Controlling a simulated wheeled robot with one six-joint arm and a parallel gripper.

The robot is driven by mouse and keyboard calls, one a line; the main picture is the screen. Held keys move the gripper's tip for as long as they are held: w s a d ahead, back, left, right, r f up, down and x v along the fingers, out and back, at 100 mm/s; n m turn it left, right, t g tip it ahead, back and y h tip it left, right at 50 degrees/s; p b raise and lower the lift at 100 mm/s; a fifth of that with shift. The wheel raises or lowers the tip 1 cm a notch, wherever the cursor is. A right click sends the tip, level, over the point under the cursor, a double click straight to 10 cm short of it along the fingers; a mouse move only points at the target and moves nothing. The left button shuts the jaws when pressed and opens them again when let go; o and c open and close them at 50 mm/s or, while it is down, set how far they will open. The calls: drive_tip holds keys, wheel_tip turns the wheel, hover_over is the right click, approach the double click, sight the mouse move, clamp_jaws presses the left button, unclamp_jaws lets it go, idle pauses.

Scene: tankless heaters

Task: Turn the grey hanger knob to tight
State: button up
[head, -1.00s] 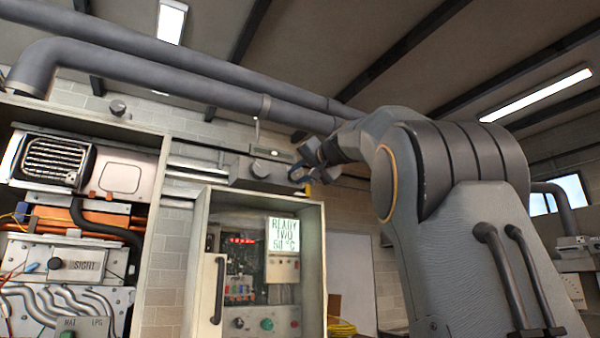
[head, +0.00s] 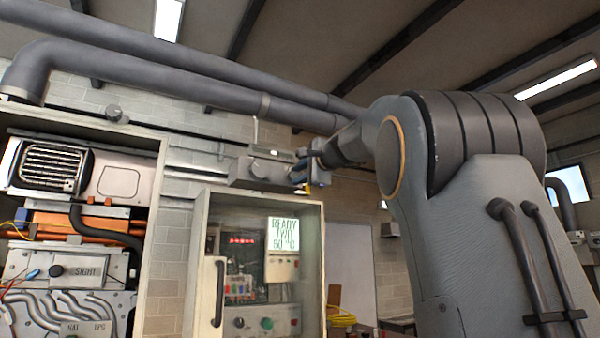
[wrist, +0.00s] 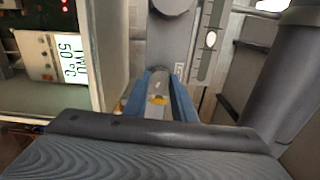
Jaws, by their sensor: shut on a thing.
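My gripper (head: 313,176) is at the right end of a grey wall-mounted box (head: 238,172). In the wrist view its two blue fingers (wrist: 162,98) are shut on a grey piece with a yellow mark (wrist: 157,100), which I take to be the grey hanger knob. The fingers cover its sides, and its turn position cannot be read. In the head view the gripper hides most of it. A round grey knob (head: 259,169) on the box's front is apart from the fingers; it also shows at the top of the wrist view (wrist: 172,4).
A glass-fronted cabinet (head: 203,262) with a lit display (head: 283,233) stands just below the gripper. Thick grey pipes (head: 190,80) run above. An open heater (head: 75,235) is at the left.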

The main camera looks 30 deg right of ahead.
drive_tip(key=shift+m, duration=0.6)
drive_tip(key=o, duration=1.1)
drive_tip(key=shift+c, duration=0.2)
drive_tip(key=s+b, duration=0.3)
drive_tip(key=s, duration=0.5)
drive_tip(key=shift+d, duration=0.15)
